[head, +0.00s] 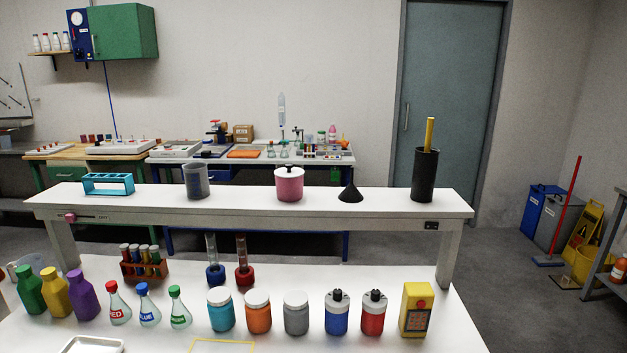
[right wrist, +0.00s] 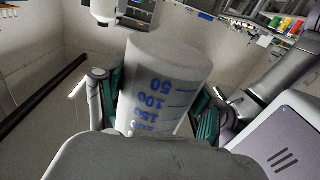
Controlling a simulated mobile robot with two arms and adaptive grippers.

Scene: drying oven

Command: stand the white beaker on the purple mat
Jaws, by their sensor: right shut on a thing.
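The white beaker (right wrist: 165,70) with blue volume marks fills the middle of the right wrist view. My right gripper (right wrist: 155,108) is shut on it, with one green-padded finger on each side. The numbers on the beaker appear upside down in this view. The beaker and my right gripper do not show in the head view. My left gripper is in neither view. I see no purple mat in either view.
A white bench (head: 270,275) holds bottles, flasks, jars and a yellow device (head: 415,309). A raised shelf (head: 330,198) above it carries a blue rack (head: 108,183), a grey cup (head: 197,181), a pink pot (head: 289,187) and a black holder (head: 424,177).

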